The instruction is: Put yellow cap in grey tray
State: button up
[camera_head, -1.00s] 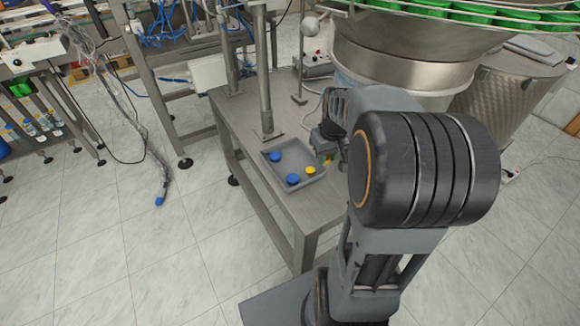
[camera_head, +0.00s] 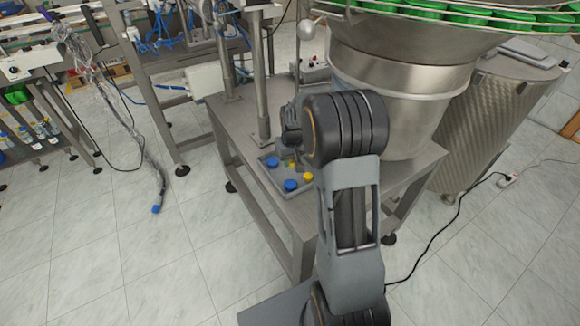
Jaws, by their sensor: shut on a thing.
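The grey tray (camera_head: 276,176) lies on the metal table, partly hidden by my arm. In it are two blue caps, one near the far left side (camera_head: 271,162) and one near the front (camera_head: 290,185). A yellow cap (camera_head: 308,177) lies in the tray at the right, beside my arm. My gripper (camera_head: 290,161) is small and partly hidden, over the back part of the tray. It is shut on another yellow cap (camera_head: 291,164), of which only a little shows. Its height above the tray floor is hard to tell.
Metal posts (camera_head: 263,100) stand on the table (camera_head: 232,118) just behind the tray. A large steel bowl feeder (camera_head: 395,85) with green caps (camera_head: 465,14) stands at the right. The table's front left edge is clear.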

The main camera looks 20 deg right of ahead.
aim_at(291, 161)
jog(key=shift+w+f, duration=0.2)
jog(key=shift+f, duration=1.6)
jog(key=shift+f+b, duration=0.15)
jog(key=shift+b, duration=0.15)
jog(key=o, duration=0.9)
jog(key=r, duration=0.4)
jog(key=s+r+p, duration=0.1)
jog(key=r, duration=0.6)
jog(key=shift+s+r+p, duration=0.2)
jog(key=shift+r+p, duration=0.1)
jog(key=shift+p, duration=0.05)
jog(key=shift+t, duration=0.8)
jog(key=s+a+r, duration=0.1)
jog(key=s+a, duration=0.2)
jog(key=s, duration=0.3)
jog(key=s+a+r, duration=0.1)
jog(key=s+a, duration=0.3)
jog(key=s, duration=0.3)
jog(key=s+a+r, duration=0.1)
jog(key=s+a, duration=0.2)
jog(key=s, duration=0.4)
jog(key=shift+a+r, duration=0.25)
jog(key=shift+a, duration=0.05)
